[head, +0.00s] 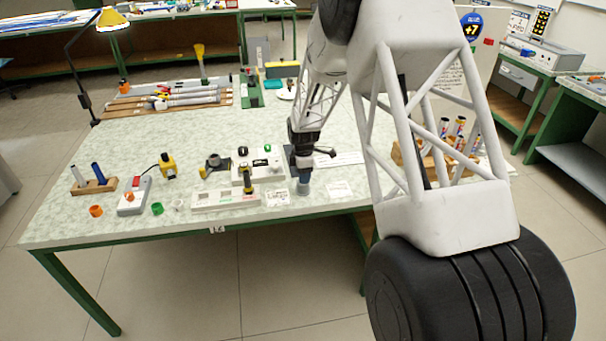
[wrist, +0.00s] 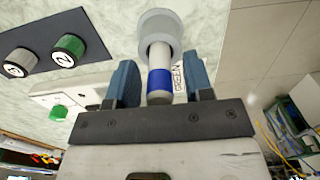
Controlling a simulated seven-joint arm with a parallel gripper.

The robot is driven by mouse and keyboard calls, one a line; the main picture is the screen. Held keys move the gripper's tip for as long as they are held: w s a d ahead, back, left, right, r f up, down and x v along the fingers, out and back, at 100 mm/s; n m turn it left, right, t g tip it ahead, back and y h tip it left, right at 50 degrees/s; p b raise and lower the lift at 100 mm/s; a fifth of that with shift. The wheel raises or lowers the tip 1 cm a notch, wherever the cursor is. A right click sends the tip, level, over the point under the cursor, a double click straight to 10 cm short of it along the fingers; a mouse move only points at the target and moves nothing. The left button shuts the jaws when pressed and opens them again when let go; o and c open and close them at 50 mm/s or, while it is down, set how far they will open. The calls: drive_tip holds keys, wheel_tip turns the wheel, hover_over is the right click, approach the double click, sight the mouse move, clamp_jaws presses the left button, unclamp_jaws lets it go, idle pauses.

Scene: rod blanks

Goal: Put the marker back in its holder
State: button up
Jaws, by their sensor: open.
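My gripper (head: 304,184) is low over the front of the table, right of the white tray. In the wrist view its two blue fingers (wrist: 161,68) are apart, one on each side of a cylinder with a white body and blue band that looks like the marker (wrist: 159,82). The marker's far end sits in or against a pale grey round collar (wrist: 160,30); I cannot tell whether this is the holder or a cap. Whether the fingers touch the marker is unclear. In the head view the marker cannot be told apart from the gripper.
A white tray (head: 215,203) and a white box with knobs (head: 257,173) lie just left of my gripper. A wooden stand (head: 94,187) with two cylinders is at far left. A wooden block (head: 436,162) with several sticks is at right. The table's front edge is close.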

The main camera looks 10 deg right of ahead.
wheel_tip(320, 180, up, 12)
drive_tip(key=shift+r, duration=0.1)
idle(0.6)
idle(0.4)
drive_tip(key=shift+r, duration=0.1)
drive_tip(key=s+r+m+t, duration=0.1)
drive_tip(key=s+r+m, duration=0.4)
drive_tip(key=s+r, duration=0.5)
drive_tip(key=s+r+m, duration=0.4)
drive_tip(key=s+r, duration=0.3)
drive_tip(key=s, duration=0.8)
drive_tip(key=s+m+t, duration=0.1)
drive_tip(key=s+m, duration=0.8)
drive_tip(key=s, duration=1.7)
drive_tip(key=shift+d+t, duration=0.3)
drive_tip(key=shift+d, duration=0.15)
